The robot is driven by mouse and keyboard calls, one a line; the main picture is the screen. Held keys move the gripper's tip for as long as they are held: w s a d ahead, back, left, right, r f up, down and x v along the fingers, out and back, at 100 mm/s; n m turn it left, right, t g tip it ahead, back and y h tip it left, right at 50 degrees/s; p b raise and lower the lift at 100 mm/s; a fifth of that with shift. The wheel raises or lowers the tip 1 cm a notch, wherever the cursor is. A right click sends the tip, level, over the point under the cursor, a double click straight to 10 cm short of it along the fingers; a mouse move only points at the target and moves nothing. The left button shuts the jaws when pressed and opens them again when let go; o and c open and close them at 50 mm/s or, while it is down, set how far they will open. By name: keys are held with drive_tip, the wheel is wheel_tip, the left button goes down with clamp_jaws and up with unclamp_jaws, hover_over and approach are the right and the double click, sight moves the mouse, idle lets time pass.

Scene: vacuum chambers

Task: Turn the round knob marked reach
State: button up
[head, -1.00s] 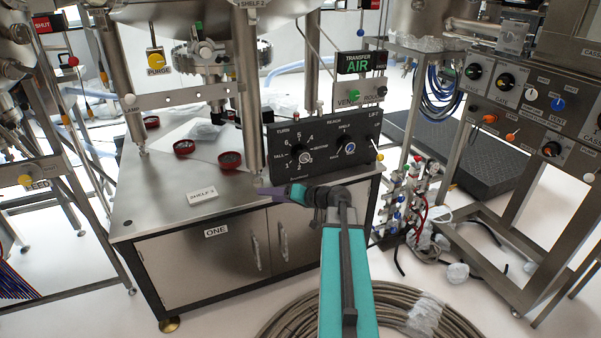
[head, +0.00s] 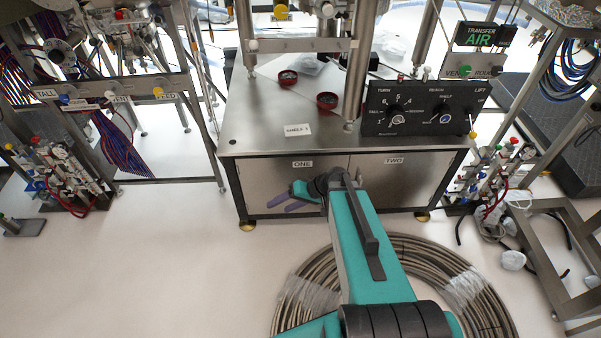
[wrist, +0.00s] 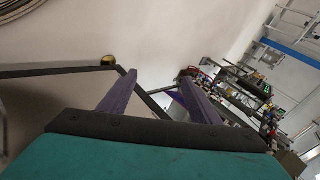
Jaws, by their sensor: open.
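The round reach knob (head: 445,116) is on the right half of the black control panel (head: 408,127), under the label REACH, in the head view. It has a pale blue-white face. My gripper (head: 285,202) is in front of the cabinet doors, below and to the left of the panel, apart from the knob. Its two purple fingers point left in the head view. In the wrist view my gripper (wrist: 160,92) shows both fingers spread with nothing between them. The knob does not show clearly in the wrist view.
A turn knob (head: 395,117) sits left on the same panel, and a lift lever (head: 472,125) at its right. The steel table (head: 245,130) carries red-rimmed round parts (head: 326,101) and a SHELF 1 sign (head: 298,130). A coiled hose (head: 300,290) lies on the floor below my arm.

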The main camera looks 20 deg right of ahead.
drive_tip(key=s+a+f+n+g+h+p, duration=0.1)
drive_tip(key=s+a+g+p, duration=0.25)
drive_tip(key=s, duration=0.55)
drive_tip(key=s+a+f+n+g+h+p, duration=0.1)
drive_tip(key=s+a+f+g+h+p, duration=0.15)
drive_tip(key=s+a+p, duration=0.4)
drive_tip(key=s+d+g+h+p, duration=0.1)
drive_tip(key=s+d+g+h, duration=0.2)
drive_tip(key=s+d, duration=0.5)
drive_tip(key=s+h, duration=0.1)
drive_tip(key=s, duration=0.5)
drive_tip(key=shift+s+d+f+g+h+p, duration=0.2)
drive_tip(key=shift+s+g+h+p, duration=0.1)
drive_tip(key=shift+h+p, duration=0.1)
